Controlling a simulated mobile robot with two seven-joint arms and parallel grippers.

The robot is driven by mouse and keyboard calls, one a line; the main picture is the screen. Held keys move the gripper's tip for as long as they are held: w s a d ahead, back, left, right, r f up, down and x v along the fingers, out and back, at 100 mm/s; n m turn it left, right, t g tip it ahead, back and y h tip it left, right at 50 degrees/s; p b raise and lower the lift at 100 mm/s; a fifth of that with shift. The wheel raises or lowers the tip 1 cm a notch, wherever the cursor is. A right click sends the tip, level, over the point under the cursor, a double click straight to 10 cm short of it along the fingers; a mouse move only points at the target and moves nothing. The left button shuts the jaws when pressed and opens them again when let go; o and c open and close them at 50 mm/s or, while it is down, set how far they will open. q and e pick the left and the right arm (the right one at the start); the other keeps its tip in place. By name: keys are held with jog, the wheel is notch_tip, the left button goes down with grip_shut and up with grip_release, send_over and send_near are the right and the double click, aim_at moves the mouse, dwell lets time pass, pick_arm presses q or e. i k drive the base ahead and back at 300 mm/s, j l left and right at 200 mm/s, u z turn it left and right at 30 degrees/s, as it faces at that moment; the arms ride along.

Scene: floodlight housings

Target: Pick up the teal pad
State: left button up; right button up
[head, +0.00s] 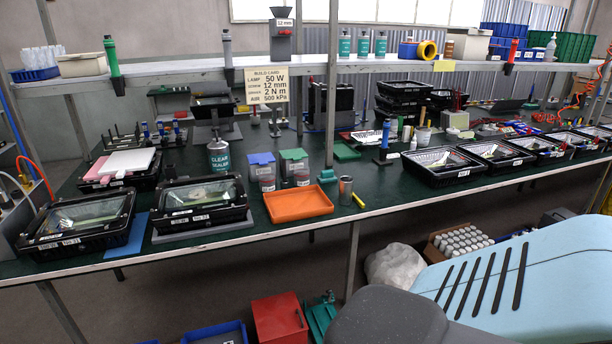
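A flat teal-green pad-like piece (346,152) lies on the dark green bench top, right of the upright post and behind the front row. A smaller, blockier teal item (327,176) sits nearer, behind the orange tray's right end. I cannot tell for sure which of the two is the teal pad. Nothing appears to rest on either one. Neither of my grippers is in view.
An orange tray (298,204), a metal cylinder (345,191) and lidded bins (294,166) stand near the teal items. Black floodlight housings (202,203) line the front edge. An upright post (331,110) and an overhead shelf (210,70) cross the bench.

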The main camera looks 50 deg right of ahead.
aim_at(328, 176)
jog(key=k+l+u, duration=0.15)
jog(key=l, duration=0.3)
jog(key=l+u, duration=0.15)
jog(key=l, duration=0.3)
jog(key=k+l+u, duration=0.15)
jog(key=l, duration=0.3)
jog(key=k+l+u, duration=0.15)
jog(key=l, duration=0.25)
jog(key=k+l, duration=0.1)
jog(key=l, duration=0.25)
jog(key=k+l, duration=0.15)
jog(key=l, duration=0.2)
jog(key=k+l, duration=0.1)
jog(key=l, duration=0.2)
jog(key=k+l, duration=0.15)
jog(key=l, duration=0.2)
jog(key=k+l, duration=0.1)
jog(key=l, duration=0.25)
